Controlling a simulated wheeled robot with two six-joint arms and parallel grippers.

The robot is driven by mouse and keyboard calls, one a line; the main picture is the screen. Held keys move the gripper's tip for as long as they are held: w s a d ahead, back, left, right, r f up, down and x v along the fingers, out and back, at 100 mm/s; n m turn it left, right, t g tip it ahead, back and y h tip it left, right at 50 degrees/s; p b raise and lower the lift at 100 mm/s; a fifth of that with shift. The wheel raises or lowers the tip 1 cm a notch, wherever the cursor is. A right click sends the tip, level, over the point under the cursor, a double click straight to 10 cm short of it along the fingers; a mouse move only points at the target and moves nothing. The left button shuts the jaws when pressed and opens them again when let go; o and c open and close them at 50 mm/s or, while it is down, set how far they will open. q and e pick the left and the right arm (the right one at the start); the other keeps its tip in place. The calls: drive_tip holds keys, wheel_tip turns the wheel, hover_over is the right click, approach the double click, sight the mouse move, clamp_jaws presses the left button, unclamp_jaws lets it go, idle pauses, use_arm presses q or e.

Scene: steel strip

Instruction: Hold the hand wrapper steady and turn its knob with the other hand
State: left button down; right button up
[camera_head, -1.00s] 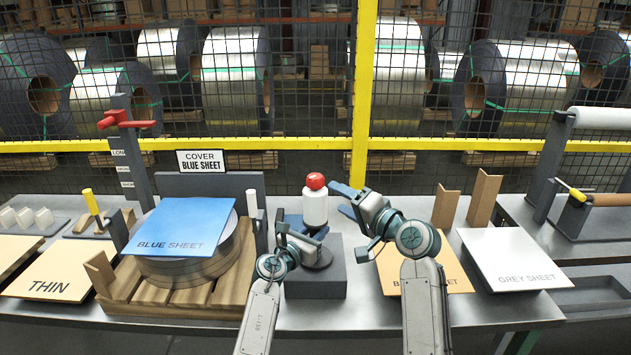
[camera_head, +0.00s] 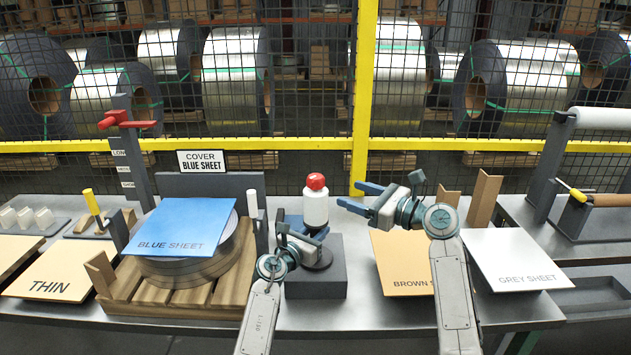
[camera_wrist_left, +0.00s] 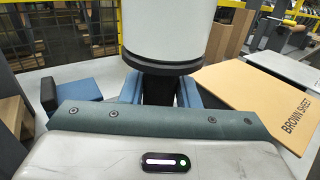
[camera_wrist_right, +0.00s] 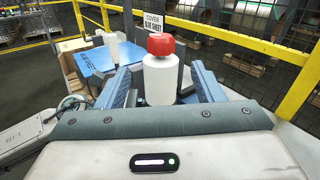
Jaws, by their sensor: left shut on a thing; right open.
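The hand wrapper is a white upright cylinder (camera_head: 316,208) with a red knob (camera_head: 316,181) on top, above a dark grey block (camera_head: 316,285). My left gripper (camera_head: 308,236) is shut on the hand wrapper's dark lower part, just under the white body; the left wrist view shows this dark neck (camera_wrist_left: 165,88) between the fingers. My right gripper (camera_head: 355,198) is open and empty, right of the wrapper, its fingers pointing left toward it and apart from it. In the right wrist view the red knob (camera_wrist_right: 161,44) and white body (camera_wrist_right: 160,78) appear ahead between the open fingers.
A blue sheet (camera_head: 185,226) lies on a coil on a wooden pallet at left. A brown sheet (camera_head: 398,275) and a grey sheet (camera_head: 515,258) lie to the right. Brown upright brackets (camera_head: 484,198) stand behind them. A yellow post (camera_head: 364,90) and mesh fence close off the back.

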sight(323, 184)
drive_tip(key=shift+m, duration=0.4)
drive_tip(key=x, duration=1.2)
drive_tip(key=c, duration=1)
